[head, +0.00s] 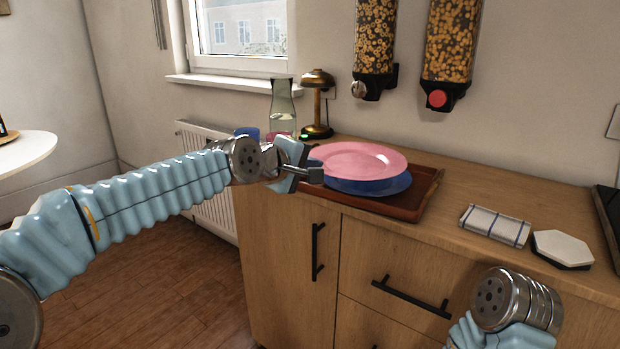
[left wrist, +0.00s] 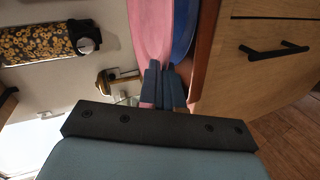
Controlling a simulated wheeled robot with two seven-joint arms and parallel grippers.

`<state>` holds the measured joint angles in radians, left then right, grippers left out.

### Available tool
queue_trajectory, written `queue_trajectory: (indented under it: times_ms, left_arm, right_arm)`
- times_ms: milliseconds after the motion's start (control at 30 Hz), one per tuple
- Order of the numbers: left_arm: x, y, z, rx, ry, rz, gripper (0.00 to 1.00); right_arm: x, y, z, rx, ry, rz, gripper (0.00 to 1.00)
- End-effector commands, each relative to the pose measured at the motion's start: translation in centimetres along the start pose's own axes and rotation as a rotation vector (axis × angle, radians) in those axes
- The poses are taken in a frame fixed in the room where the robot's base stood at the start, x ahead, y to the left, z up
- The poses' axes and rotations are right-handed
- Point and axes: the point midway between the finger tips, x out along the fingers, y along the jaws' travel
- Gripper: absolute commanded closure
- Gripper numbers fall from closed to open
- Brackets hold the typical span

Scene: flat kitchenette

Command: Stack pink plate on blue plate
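The pink plate (head: 358,158) is over the blue plate (head: 376,185), offset a little to the left, and covers most of it. The blue plate sits on a brown tray (head: 425,195). My left gripper (head: 314,168) is at the pink plate's left rim, with its fingers close together and seemingly shut on that rim. In the left wrist view the fingers (left wrist: 165,80) meet at the edge of the pink plate (left wrist: 150,30), with the blue plate (left wrist: 184,30) alongside. Whether the plates touch is hard to tell. My right gripper is out of view; only part of that arm shows.
A glass carafe (head: 283,110), a brass lamp (head: 317,100) and a blue cup (head: 247,132) stand behind my left gripper. A folded cloth (head: 495,225) and white hexagonal coasters (head: 562,248) lie on the right of the counter (head: 460,195). Dispensers (head: 375,45) hang above.

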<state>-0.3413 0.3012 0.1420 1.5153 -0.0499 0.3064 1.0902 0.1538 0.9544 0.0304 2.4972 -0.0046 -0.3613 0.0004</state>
Motion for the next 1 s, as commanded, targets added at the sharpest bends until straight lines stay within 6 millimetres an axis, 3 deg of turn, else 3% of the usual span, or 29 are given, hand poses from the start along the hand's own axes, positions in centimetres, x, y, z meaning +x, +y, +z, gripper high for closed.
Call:
queue_trajectory:
  times_ms: [133,700,867,1000]
  left_arm:
    - [0.7,-2.2,0.2,-0.002,0.002,0.003,1.00]
    - [1.1,-3.2,0.5,0.000,0.001,0.004,1.00]
    - [1.1,-3.2,0.5,0.001,0.000,0.000,0.72]
    - [1.1,-3.2,0.5,0.000,0.000,0.000,0.71]
  right_arm:
    - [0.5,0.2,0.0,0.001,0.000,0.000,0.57]
    - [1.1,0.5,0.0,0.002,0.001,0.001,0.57]
    - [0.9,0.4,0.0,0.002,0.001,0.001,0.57]
    - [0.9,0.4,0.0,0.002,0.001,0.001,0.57]
